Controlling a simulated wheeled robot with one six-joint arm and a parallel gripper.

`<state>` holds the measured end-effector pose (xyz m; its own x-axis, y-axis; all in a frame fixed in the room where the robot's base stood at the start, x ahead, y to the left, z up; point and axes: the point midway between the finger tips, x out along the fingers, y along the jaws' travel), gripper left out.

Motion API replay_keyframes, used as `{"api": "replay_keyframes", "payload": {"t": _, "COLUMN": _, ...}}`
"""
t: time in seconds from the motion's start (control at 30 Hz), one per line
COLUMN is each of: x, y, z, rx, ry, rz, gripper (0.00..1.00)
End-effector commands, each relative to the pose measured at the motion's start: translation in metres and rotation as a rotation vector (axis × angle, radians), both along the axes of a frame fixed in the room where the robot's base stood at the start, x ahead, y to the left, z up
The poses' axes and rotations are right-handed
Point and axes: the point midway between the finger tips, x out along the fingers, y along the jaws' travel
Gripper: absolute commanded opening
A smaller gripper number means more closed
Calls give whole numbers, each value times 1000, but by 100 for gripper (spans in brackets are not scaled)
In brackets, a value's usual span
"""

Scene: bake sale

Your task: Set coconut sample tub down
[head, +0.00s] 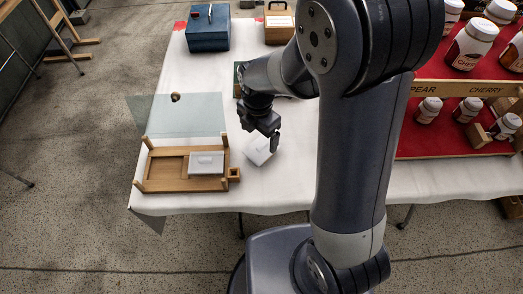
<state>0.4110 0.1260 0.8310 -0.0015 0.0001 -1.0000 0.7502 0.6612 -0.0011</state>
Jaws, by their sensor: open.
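A small white tub (257,153) is on the white tablecloth, just right of the wooden tray, turned at an angle to it. My gripper (269,140) is open directly above this tub, pointing down. Its fingers overlap the tub's upper edge in the picture, so I cannot tell whether they touch it. Another white tub (207,160) lies in the right part of the wooden tray (161,185). No label is readable on either tub, so I cannot tell which is coconut.
A clear sheet with a brown knob (175,97) lies behind the tray. A blue box (207,35) and a wooden box (278,30) stand at the back. Jars on a red cloth (430,145) fill the right side. Bare tablecloth (275,195) lies in front of the angled tub.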

Motion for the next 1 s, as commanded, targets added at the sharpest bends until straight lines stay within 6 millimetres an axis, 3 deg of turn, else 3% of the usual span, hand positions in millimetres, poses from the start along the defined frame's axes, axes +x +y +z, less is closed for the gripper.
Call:
{"api": "replay_keyframes", "payload": {"t": 0.43, "x": -2, "y": -9, "z": -51, "rx": -1, "ry": 2, "rz": -1, "gripper": 90}}
{"api": "replay_keyframes", "payload": {"t": 0.73, "x": -2, "y": -9, "z": -56, "rx": 0, "ry": -1, "rz": -1, "gripper": 90}}
{"api": "replay_keyframes", "payload": {"t": 1.0, "x": -2, "y": -9, "z": -56, "rx": 0, "ry": -1, "rz": -1, "gripper": 70}}
